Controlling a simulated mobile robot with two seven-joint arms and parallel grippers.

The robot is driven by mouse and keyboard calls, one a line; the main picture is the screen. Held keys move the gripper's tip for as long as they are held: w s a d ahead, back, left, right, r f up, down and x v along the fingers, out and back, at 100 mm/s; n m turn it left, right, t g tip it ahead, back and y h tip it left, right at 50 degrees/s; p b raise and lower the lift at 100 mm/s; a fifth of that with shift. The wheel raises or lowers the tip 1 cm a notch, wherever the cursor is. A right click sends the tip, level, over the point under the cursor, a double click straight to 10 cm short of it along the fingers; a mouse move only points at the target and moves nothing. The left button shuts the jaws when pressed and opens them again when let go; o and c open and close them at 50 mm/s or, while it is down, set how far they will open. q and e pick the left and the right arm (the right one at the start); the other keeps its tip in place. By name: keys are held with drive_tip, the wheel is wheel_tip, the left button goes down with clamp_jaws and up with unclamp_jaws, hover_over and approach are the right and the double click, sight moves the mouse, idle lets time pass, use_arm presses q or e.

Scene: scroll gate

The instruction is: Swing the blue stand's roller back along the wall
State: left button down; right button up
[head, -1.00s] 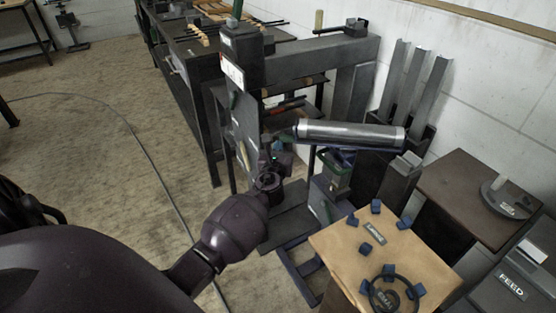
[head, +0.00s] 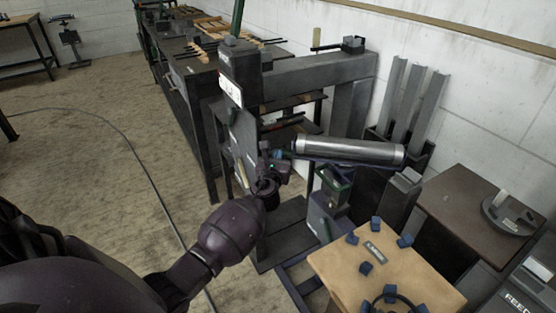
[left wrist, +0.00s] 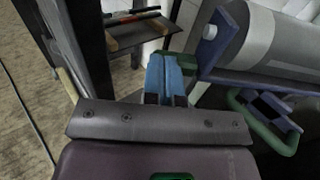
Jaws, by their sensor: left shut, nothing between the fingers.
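The blue stand's roller (head: 348,150) is a grey metal cylinder lying crosswise, right of my left gripper. The blue stand (head: 322,210) is below it, with its base frame partly hidden behind my arm and the wooden-topped table. My left gripper (head: 279,158) is shut and empty near the roller's left end. In the left wrist view its fingers (left wrist: 171,76) point forward beside the roller (left wrist: 275,42) and its blue end bracket (left wrist: 222,32). They look close to the bracket; I cannot tell whether they touch. A green loop handle (left wrist: 268,138) hangs below the bracket. My right gripper is not in view.
A dark machine frame (head: 315,78) stands behind the roller. Upright metal channels (head: 405,100) stand by the white wall (head: 470,75). A wooden-topped table (head: 350,268) with blue blocks is at the front right. Open floor (head: 95,165) with a cable is on the left.

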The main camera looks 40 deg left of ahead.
use_arm(q)
drive_tip(key=w+a+m+h+b, duration=0.1)
drive_tip(key=w+a+b, duration=0.1)
drive_tip(key=w, duration=0.6)
drive_tip(key=w+a+m+t+h+b, duration=0.1)
drive_tip(key=w+b, duration=0.3)
drive_tip(key=w, duration=0.5)
drive_tip(key=shift+w+a+r+h, duration=0.25)
drive_tip(key=shift+w+a+h, duration=0.1)
drive_tip(key=shift+h, duration=0.45)
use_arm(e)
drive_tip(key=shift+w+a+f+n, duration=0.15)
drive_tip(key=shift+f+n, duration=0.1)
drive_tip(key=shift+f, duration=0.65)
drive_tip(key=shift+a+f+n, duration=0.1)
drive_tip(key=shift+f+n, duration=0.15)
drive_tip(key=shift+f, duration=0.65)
use_arm(q)
drive_tip(key=shift+r+t, duration=0.15)
drive_tip(key=shift+t, duration=0.15)
drive_tip(key=p+v, duration=0.4)
drive_tip(key=v, duration=0.7)
drive_tip(key=shift+f, duration=0.3)
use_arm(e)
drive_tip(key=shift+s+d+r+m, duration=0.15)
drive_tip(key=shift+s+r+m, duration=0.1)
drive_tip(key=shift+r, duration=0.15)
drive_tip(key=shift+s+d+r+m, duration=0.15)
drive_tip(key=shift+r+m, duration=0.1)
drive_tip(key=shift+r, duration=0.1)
